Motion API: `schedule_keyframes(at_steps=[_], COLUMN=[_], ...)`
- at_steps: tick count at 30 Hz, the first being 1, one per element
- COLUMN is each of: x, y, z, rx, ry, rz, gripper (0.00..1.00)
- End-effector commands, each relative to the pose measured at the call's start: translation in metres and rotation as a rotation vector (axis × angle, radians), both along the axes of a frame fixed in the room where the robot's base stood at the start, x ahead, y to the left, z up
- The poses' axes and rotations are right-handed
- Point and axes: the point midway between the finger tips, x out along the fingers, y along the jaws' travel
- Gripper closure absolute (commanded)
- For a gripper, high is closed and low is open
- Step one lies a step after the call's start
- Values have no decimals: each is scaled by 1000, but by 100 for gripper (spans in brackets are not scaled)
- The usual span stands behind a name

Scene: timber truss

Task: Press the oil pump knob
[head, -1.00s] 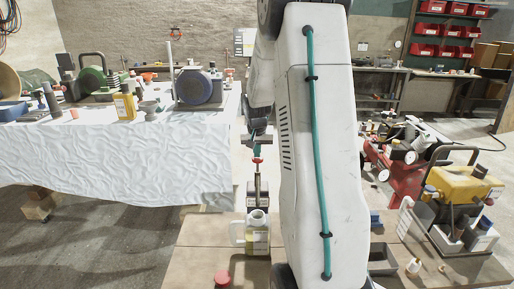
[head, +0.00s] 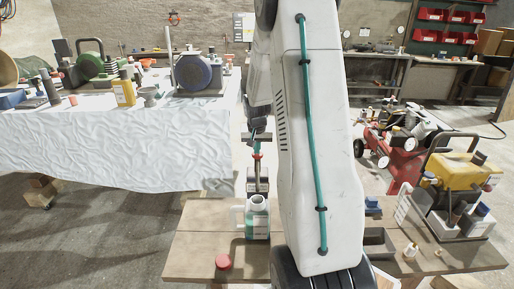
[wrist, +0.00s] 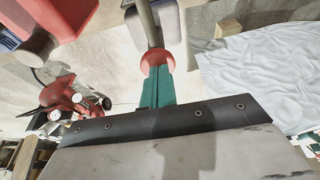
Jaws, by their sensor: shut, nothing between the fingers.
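The red knob (head: 257,156) tops an upright grey rod (head: 258,178) that runs down toward a pump body behind a clear-walled jug (head: 257,222). The jug stands on the wooden table (head: 203,228). My gripper (head: 256,147) is directly above the knob, pointing down. In the wrist view, my green fingers (wrist: 158,84) are together with nothing between them. Their tips meet the red knob (wrist: 154,63) and appear to touch it. The rod (wrist: 148,22) extends beyond the knob. My arm hides part of the table right of the jug.
A white-draped table (head: 110,150) with tools stands at back left. A red machine (head: 400,150) and a yellow-topped unit (head: 462,180) are at the right. A grey tray (head: 378,240) lies beside my arm.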

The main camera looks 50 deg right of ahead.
Motion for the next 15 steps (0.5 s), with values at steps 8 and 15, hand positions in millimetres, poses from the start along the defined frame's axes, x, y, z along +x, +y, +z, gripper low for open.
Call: schedule_keyframes(at_steps=[8, 15], x=[2, -8], y=[4, 16], z=[39, 94], rx=[-1, -4], ry=[-3, -5], rz=[6, 6], gripper=[100, 100])
